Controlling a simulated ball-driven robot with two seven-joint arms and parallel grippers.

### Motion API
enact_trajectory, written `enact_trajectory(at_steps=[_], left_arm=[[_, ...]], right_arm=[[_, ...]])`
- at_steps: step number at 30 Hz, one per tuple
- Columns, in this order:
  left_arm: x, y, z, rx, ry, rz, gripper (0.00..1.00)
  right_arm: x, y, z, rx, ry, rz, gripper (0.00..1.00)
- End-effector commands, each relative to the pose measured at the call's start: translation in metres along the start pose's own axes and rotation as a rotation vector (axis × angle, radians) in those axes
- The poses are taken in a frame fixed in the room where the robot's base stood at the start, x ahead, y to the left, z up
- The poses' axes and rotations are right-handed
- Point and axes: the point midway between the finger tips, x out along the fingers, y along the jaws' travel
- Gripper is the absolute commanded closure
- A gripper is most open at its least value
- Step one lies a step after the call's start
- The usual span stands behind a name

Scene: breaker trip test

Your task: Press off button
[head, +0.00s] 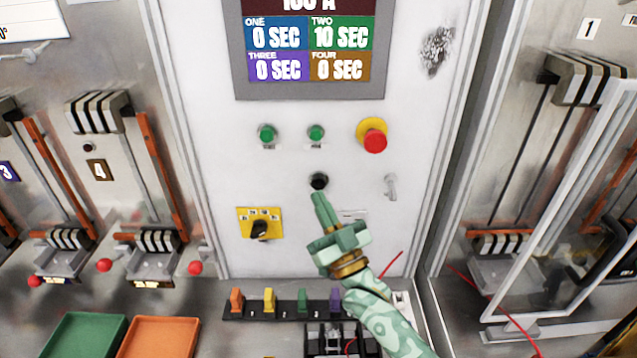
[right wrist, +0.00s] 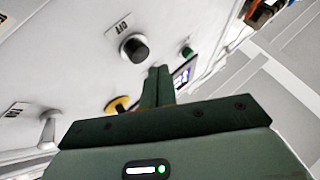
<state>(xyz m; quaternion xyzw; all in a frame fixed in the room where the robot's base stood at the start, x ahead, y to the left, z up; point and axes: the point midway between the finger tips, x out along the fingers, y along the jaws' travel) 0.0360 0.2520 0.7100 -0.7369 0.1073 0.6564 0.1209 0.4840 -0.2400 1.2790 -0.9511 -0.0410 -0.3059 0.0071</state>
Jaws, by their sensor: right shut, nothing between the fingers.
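The off button is a black round knob (head: 319,181) on the white panel, below two green buttons. In the right wrist view it shows as a black button (right wrist: 134,48) beside a label reading OFF (right wrist: 119,27). My right gripper (head: 318,197) is shut and empty, its fingertips just below the black button in the head view. In the right wrist view the fingertips (right wrist: 158,70) are close to the button, and I cannot tell whether they touch the panel. My left gripper is not in view.
A red emergency button (head: 374,141) on a yellow ring, two green buttons (head: 267,133) and a yellow rotary switch (head: 260,226) share the panel. A display (head: 310,50) is above. Colored clips (head: 270,300) and green and orange trays (head: 160,338) lie below.

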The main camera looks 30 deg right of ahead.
Motion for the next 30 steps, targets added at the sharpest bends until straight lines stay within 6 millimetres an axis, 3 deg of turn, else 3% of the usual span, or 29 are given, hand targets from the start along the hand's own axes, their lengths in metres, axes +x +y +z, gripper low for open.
enact_trajectory(at_steps=[12, 30], left_arm=[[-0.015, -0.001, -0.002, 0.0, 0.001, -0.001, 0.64], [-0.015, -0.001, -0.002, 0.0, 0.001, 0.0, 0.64]], right_arm=[[-0.026, -0.019, -0.02, 0.001, -0.001, 0.0, 1.0], [-0.028, -0.02, -0.021, 0.0, -0.001, 0.0, 1.0]])
